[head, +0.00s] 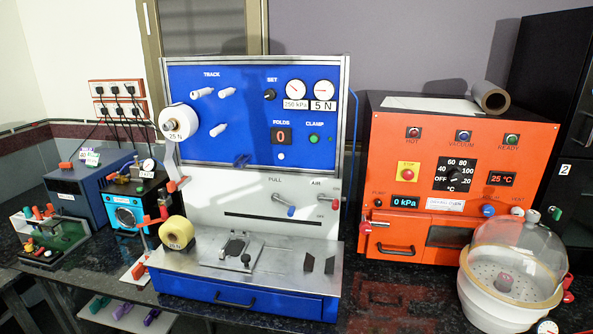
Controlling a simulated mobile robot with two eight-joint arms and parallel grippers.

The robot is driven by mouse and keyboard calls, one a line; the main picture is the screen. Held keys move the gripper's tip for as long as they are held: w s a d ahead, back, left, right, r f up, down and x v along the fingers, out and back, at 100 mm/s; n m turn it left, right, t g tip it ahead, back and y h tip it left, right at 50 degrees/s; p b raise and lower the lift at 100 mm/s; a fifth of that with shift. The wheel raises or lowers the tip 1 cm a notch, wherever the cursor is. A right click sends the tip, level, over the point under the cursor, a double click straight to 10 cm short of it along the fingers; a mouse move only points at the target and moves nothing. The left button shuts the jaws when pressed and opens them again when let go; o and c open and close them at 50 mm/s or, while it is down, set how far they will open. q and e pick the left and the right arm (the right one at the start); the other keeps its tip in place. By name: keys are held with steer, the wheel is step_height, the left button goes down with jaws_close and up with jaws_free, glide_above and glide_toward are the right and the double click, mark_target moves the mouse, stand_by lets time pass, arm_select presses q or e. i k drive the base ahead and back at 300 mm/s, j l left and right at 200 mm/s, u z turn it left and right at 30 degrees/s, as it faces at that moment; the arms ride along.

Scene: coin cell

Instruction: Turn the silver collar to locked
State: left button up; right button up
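I cannot make out for certain which part is the silver collar. Candidates are small: a grey fitting (533,215) on top of the clear dome (515,255) at the lower right, and several silver pegs, one of them the upper peg (227,92), on the blue panel (300,130) of the winding machine. No locked or unlocked marking is readable on any of them. Neither of my grippers shows in the head view.
An orange vacuum oven (440,190) stands right of the blue machine, with a grey roll (490,97) on top. Smaller instruments, including a blue-grey box (85,190), crowd the left. The dark bench (395,300) is clear in front of the oven.

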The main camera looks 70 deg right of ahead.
mark_target(168, 125)
steer(key=z, duration=2.05)
